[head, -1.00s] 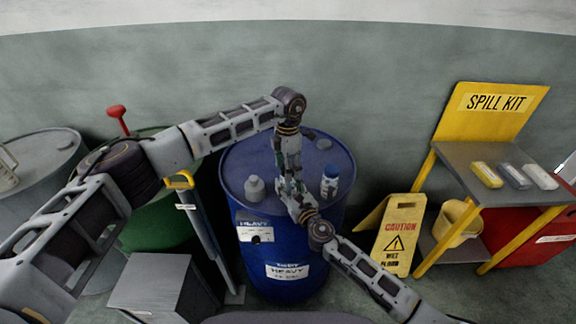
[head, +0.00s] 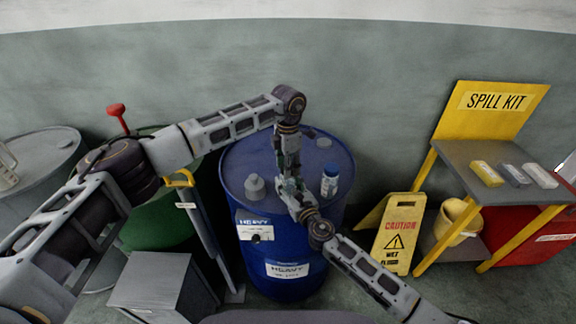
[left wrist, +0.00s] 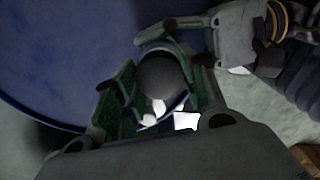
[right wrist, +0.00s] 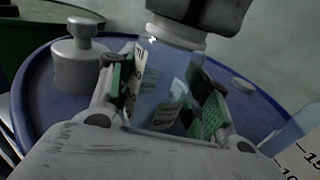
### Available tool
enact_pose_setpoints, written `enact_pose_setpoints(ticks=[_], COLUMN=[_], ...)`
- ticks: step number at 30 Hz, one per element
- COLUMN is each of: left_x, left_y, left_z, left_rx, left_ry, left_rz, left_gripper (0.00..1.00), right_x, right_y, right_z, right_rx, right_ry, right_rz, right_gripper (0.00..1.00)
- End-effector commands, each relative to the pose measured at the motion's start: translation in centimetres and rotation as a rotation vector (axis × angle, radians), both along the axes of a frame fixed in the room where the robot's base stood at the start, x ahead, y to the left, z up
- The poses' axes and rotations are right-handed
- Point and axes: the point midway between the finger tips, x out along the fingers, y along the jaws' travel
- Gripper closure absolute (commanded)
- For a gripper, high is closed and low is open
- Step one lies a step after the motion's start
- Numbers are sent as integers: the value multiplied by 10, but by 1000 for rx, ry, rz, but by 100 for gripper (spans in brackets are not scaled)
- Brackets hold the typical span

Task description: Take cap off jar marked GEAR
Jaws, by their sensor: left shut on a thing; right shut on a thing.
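A clear jar (right wrist: 165,75) with paper labels and a pale neck ring stands between the pads of my right gripper (right wrist: 168,108), which is shut on it. I cannot read GEAR on it. A dark round cap (left wrist: 162,80) sits between the green-padded fingers of my left gripper (left wrist: 158,92), which is shut on it from above. In the head view my left gripper (head: 288,180) hangs over the blue drum (head: 240,160), meeting my right gripper (head: 297,198); together they hide most of the jar. I cannot tell whether cap and neck still touch.
A grey knobbed container (head: 254,187) stands left on the drum, and a labelled bottle (head: 329,180) stands close on the right. A caution sign (head: 399,235) and the spill kit stand (head: 470,160) are to the right. A green drum (head: 150,225) is left.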

Motion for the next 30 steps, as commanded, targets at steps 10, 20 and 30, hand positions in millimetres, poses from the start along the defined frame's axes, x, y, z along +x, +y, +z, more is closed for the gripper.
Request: enact_pose_setpoints(ticks=[10,20,30], left_x=[0,0,0], left_y=[0,0,0], left_z=[0,6,14], left_rx=[0,0,0], left_ry=[0,0,-1], left_rz=[0,0,0], left_gripper=[87,87,87], right_x=[0,0,0], right_y=[0,0,0], right_z=[0,0,0], right_rx=[0,0,0], right_ry=[0,0,0], right_rz=[0,0,0], right_gripper=[100,100,100])
